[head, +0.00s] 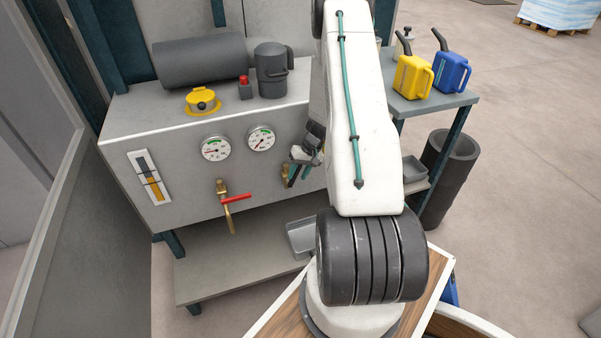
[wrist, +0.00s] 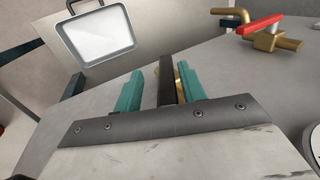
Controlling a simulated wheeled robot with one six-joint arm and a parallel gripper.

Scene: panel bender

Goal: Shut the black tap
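The black tap is on the front of the grey cabinet, right of the red tap. In the head view its brass body (head: 284,174) shows beside my gripper (head: 293,175), and its lever is hard to make out there. In the wrist view its black lever (wrist: 167,82) stands between the two teal fingers of my gripper (wrist: 161,82), close to the right finger. The fingers are apart, with a clear gap between the lever and the left finger. I cannot tell whether the right finger touches the lever.
The red tap (head: 233,199) is to the left, its lever about level; it also shows in the wrist view (wrist: 259,26). Two gauges (head: 215,148) sit above. A grey tray (head: 300,238) lies on the lower shelf. Yellow (head: 411,77) and blue (head: 452,72) cans stand right.

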